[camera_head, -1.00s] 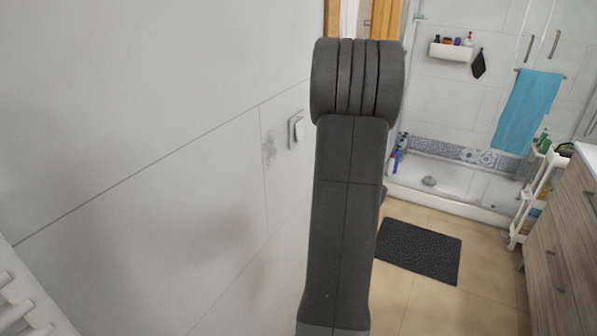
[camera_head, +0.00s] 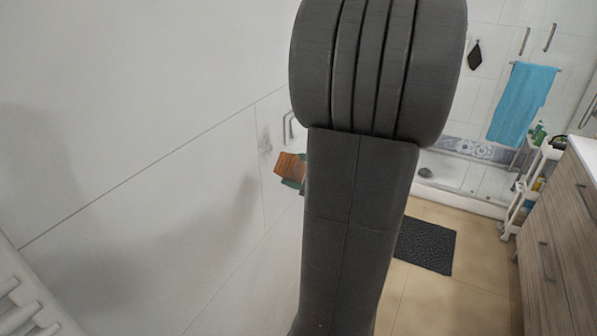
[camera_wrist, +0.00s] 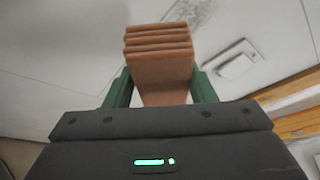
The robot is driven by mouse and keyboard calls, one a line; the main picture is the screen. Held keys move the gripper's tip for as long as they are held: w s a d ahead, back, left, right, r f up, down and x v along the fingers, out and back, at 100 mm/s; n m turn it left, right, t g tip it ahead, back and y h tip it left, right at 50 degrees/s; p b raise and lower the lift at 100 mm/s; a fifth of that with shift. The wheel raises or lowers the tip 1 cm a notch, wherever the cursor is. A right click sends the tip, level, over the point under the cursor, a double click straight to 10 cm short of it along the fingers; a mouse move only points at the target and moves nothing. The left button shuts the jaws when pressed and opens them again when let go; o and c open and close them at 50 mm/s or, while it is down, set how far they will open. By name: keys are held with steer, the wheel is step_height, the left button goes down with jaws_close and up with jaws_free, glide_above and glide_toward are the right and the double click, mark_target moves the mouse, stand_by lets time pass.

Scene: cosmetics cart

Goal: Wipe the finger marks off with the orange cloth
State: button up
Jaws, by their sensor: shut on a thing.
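The orange cloth (camera_wrist: 160,68) is folded in several layers and held between the green fingers of my gripper (camera_wrist: 160,92) in the wrist view. In the head view the cloth (camera_head: 290,165) shows just left of my arm, close to the wall. The grey finger marks (camera_head: 265,140) are a smudged patch on the white wall, above and left of the cloth. In the wrist view the marks (camera_wrist: 188,14) show beyond the cloth's top edge. Whether the cloth touches the wall cannot be told. My arm hides most of my gripper in the head view.
A white light switch (camera_wrist: 236,65) is on the wall right of the marks. A white radiator (camera_head: 30,305) stands at the lower left. A dark mat (camera_head: 425,245) lies on the floor, and a wooden cabinet (camera_head: 555,240) is at the right.

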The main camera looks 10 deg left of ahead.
mark_target(261, 161)
steer(key=shift+w+a+f+p, duration=0.15)
steer(key=shift+w+a, duration=0.15)
steer(key=shift+a, duration=0.55)
steer(key=shift+w+a+r+p, duration=0.1)
steer(key=shift+w+a, duration=0.25)
steer(key=shift+a, duration=0.5)
steer(key=shift+w+a+f+p, duration=0.15)
steer(key=shift+w+a, duration=0.15)
steer(key=shift+a, duration=0.55)
steer(key=shift+w+a+r, duration=0.1)
steer(key=shift+w+a, duration=0.1)
steer(key=shift+a, duration=0.25)
steer(key=shift+w+a, duration=0.15)
steer(key=shift+a, duration=0.3)
steer(key=shift+w, duration=0.1)
